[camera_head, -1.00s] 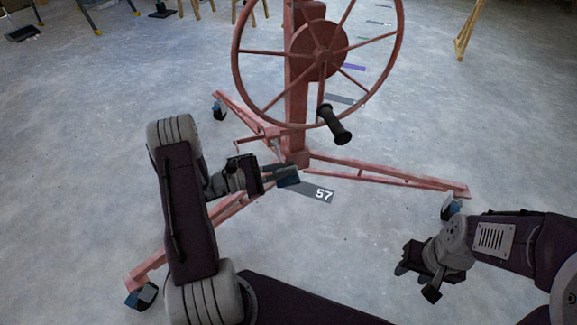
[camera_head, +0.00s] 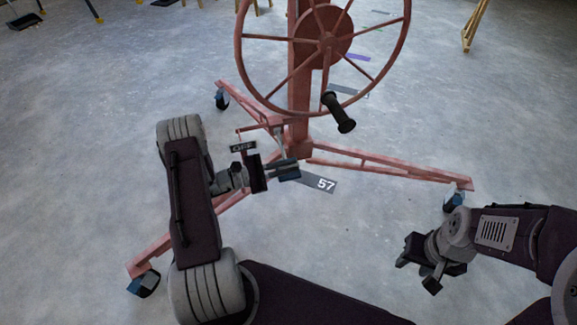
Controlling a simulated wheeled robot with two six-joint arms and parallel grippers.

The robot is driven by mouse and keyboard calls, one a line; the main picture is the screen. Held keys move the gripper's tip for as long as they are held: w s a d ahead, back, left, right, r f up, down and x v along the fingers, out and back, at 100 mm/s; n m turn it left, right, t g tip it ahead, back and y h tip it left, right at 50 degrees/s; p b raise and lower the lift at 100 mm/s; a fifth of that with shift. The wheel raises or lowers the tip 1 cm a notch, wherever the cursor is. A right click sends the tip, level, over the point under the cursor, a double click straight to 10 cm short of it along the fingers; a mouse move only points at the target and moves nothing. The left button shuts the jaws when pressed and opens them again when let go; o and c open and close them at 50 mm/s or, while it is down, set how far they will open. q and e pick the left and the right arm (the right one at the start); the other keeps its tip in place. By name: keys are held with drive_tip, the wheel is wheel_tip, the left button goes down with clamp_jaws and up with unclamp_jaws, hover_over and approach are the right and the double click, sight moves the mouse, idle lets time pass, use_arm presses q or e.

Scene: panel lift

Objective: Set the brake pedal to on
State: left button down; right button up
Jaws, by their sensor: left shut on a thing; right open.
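The red panel lift (camera_head: 299,120) stands ahead with its large crank wheel and splayed legs. A small dark plate reading OFF (camera_head: 243,147) shows beside its foot, left of the mast. My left gripper (camera_head: 286,170) is low at the front of the mast foot, its jaws shut on a part that they mostly hide. That part seems to be the brake pedal, but its shape is not clear.
The crank wheel's black handle (camera_head: 339,112) juts out above my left gripper. Casters (camera_head: 144,284) end the legs.

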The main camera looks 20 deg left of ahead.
use_arm(q)
drive_tip(key=c, duration=1.5)
unclamp_jaws()
drive_tip(key=shift+s+a+r+p, duration=0.15)
drive_tip(key=shift+s+a+p, duration=0.05)
drive_tip(key=shift+a+p, duration=0.2)
drive_tip(key=p+v, duration=0.3)
drive_tip(key=v, duration=0.5)
drive_tip(key=shift+s+a+p, duration=0.1)
drive_tip(key=shift+s+p, duration=0.05)
drive_tip(key=shift+p, duration=0.2)
